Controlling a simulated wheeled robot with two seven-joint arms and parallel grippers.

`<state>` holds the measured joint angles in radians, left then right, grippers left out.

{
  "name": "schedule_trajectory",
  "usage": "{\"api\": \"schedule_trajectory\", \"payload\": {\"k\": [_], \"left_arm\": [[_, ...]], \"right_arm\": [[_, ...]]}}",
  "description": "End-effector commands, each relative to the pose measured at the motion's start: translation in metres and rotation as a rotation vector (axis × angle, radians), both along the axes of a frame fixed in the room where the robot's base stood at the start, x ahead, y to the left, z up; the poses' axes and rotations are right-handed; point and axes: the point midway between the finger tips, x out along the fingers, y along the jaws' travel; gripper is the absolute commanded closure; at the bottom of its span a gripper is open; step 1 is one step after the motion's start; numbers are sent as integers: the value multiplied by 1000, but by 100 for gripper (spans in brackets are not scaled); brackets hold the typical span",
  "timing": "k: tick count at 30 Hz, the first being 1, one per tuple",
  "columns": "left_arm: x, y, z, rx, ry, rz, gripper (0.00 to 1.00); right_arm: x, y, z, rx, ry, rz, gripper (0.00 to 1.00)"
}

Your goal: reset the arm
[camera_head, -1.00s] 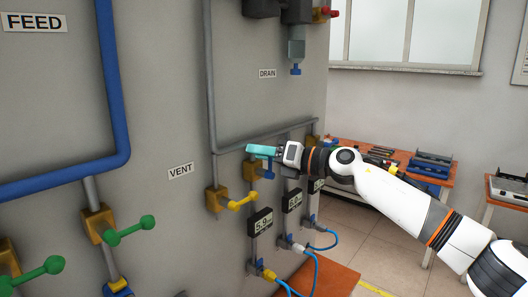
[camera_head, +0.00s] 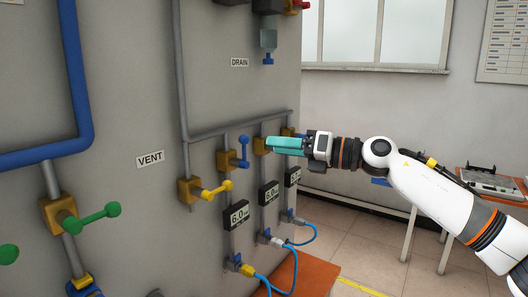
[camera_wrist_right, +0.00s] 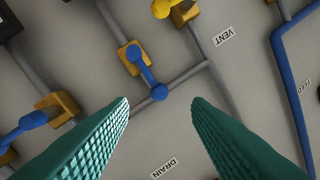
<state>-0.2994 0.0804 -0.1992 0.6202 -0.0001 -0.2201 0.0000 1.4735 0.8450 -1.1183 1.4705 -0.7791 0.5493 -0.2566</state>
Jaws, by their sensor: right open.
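My right arm comes in from the right in the head view. My right gripper (camera_head: 272,145) has teal fingers and is in front of the panel, near the valve row. In the right wrist view the two teal fingers (camera_wrist_right: 160,115) stand wide apart with nothing between them. A blue-handled valve (camera_wrist_right: 142,68) shows beyond the fingertips; in the head view its lever (camera_head: 243,152) is left of the gripper, apart from it. The gripper hides part of another brass valve body (camera_head: 261,146). My left gripper is not in view.
The grey panel (camera_head: 120,110) carries pipes, a yellow-handled valve (camera_head: 216,190), green-handled valves (camera_head: 95,215) and gauges (camera_head: 237,215) with blue hoses. An orange-brown surface (camera_head: 300,278) is below. A bench (camera_head: 500,190) stands at right. Floor between is clear.

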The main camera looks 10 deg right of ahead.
Motion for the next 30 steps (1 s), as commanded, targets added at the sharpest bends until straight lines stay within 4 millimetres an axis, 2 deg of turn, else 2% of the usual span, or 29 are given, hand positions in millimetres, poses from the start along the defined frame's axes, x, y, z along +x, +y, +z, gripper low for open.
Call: {"api": "schedule_trajectory", "payload": {"k": [3, 12, 16, 20, 24, 26, 30], "left_arm": [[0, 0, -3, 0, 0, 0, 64], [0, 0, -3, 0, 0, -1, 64], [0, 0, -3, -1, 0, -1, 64], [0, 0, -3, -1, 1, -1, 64], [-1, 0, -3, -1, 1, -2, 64], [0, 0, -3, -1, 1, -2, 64], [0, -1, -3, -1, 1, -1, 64]], "right_arm": [[-4, -6, 0, 1, 0, -1, 55], [-5, -7, 0, 1, 0, -1, 55], [-6, 5, -9, 45, 21, 9, 55], [-10, 37, -36, 217, 100, 22, 55], [-20, 67, -74, 514, 263, -11, 55], [-24, 72, -91, 640, 343, -45, 55], [-36, 70, -141, 937, 564, -172, 55]]}}
